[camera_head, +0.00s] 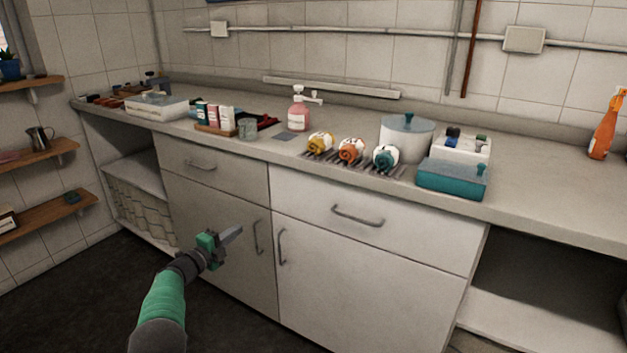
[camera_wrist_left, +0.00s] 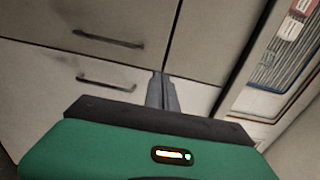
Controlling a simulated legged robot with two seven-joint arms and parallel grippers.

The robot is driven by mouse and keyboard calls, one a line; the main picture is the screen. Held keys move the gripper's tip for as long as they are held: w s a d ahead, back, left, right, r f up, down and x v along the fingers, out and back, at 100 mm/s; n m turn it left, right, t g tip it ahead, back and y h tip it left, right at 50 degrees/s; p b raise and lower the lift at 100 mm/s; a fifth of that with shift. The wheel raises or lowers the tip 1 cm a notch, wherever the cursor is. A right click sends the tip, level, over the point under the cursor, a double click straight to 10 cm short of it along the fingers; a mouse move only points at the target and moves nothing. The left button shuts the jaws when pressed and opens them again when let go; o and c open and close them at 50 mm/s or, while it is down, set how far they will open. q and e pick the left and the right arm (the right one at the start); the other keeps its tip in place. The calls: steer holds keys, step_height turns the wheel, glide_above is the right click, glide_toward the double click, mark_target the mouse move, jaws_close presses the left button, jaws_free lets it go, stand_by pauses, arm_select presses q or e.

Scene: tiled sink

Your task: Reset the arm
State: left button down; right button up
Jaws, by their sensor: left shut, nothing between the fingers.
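My left gripper (camera_head: 232,235) is in front of the lower cabinet doors in the head view, below the countertop. Its fingers are together and hold nothing. In the left wrist view the gripper (camera_wrist_left: 162,78) also shows shut, with cabinet fronts and handles beyond it. The fingertips appear apart from the door handle (camera_head: 258,237) to their right. My right arm and gripper are not in view.
Wooden shelves (camera_head: 45,215) are at left. The dark floor (camera_head: 80,300) is clear.

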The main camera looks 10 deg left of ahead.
arm_select(q)
steer(key=s+d+f+n+g+y, duration=0.25)
steer(key=s+d+n+g, duration=0.4)
steer(key=s, duration=0.85)
steer(key=s+d+f+n+g+y, duration=0.1)
steer(key=s+d+f+n+g, duration=0.25)
steer(key=s+d+n, duration=0.85)
steer(key=s+d+f+n+g+y, duration=0.25)
steer(key=s+d+f+g, duration=0.35)
steer(key=s, duration=1.2)
step_height(320, 180, up, 38)
steer(key=t+h+p, duration=0.1)
steer(key=p, duration=3.6)
steer(key=shift+w+d+r, duration=0.25)
steer(key=shift+w+d, duration=0.05)
steer(key=shift+w, duration=0.05)
